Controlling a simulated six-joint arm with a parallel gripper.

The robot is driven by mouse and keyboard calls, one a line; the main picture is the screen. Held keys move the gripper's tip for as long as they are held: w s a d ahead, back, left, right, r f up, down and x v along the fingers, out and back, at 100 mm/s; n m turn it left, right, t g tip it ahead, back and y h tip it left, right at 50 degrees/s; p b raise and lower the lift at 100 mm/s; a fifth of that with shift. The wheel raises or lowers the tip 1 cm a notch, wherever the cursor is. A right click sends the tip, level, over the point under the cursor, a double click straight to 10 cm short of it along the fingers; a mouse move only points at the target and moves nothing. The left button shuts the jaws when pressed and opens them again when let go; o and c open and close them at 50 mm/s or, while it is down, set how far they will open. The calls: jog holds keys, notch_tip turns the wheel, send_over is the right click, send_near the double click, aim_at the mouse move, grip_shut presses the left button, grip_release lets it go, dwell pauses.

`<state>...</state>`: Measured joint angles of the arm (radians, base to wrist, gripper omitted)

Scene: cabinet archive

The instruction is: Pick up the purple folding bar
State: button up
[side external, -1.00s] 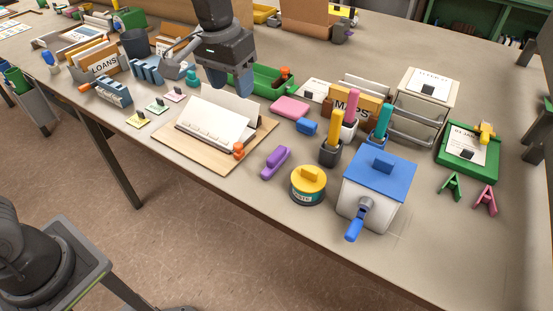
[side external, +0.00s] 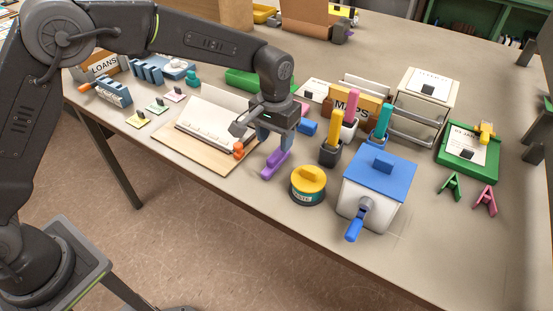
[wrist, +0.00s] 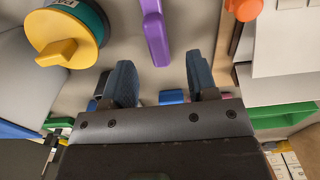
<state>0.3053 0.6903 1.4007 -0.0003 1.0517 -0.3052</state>
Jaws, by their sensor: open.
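The purple folding bar (side external: 272,166) lies on the table's front part, between the wooden board and the yellow-lidded pot. My gripper (side external: 270,143) is just above and behind it in the side view, pointing down, and hides part of the bar's far end. In the wrist view my gripper (wrist: 160,80) is open, its two blue-grey fingers apart with nothing held between them. The purple bar (wrist: 155,32) shows at the top there, beyond the fingertips and roughly in line with the gap. I cannot tell whether the fingers touch it.
The yellow-lidded pot (side external: 308,185) stands close to the right of the bar. The wooden board (side external: 203,150) with papers and an orange knob (side external: 239,150) lies to its left. A blue-topped white box (side external: 375,190) with a crank stands farther right. The table's front edge is near.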

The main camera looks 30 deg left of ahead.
aim_at(277, 153)
jog(key=shift+d+f, duration=0.15)
jog(key=shift+f, duration=2.55)
jog(key=shift+c, duration=0.3)
grip_shut()
jog(key=shift+r, duration=0.15)
